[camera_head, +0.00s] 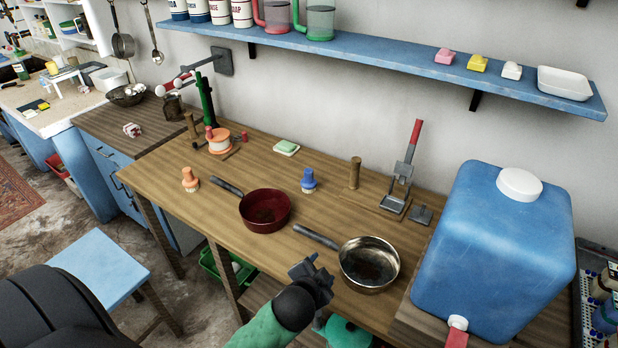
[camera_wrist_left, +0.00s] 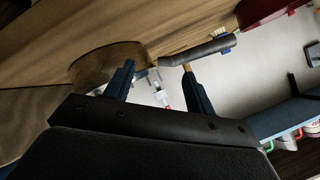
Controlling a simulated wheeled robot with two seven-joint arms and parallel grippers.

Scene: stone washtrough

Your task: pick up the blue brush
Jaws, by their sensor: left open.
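The blue brush (camera_head: 308,180) stands upright on the wooden table, with a rounded blue top and pale bristles below. In the left wrist view a small blue and pale piece, likely the brush (camera_wrist_left: 226,42), shows partly hidden behind a dark pan handle. My left gripper (camera_head: 308,266) is open and empty, at the table's front edge between the two pans. It is nearer to me than the brush and apart from it. Its fingers also show in the left wrist view (camera_wrist_left: 158,75). My right gripper is not in view.
The steel pan (camera_head: 370,264) lies right of my gripper, its handle between gripper and brush. A dark red pan (camera_head: 265,208) is left of the brush. A wooden cylinder (camera_head: 354,173) stands to its right. A blue tank (camera_head: 497,250) fills the right end.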

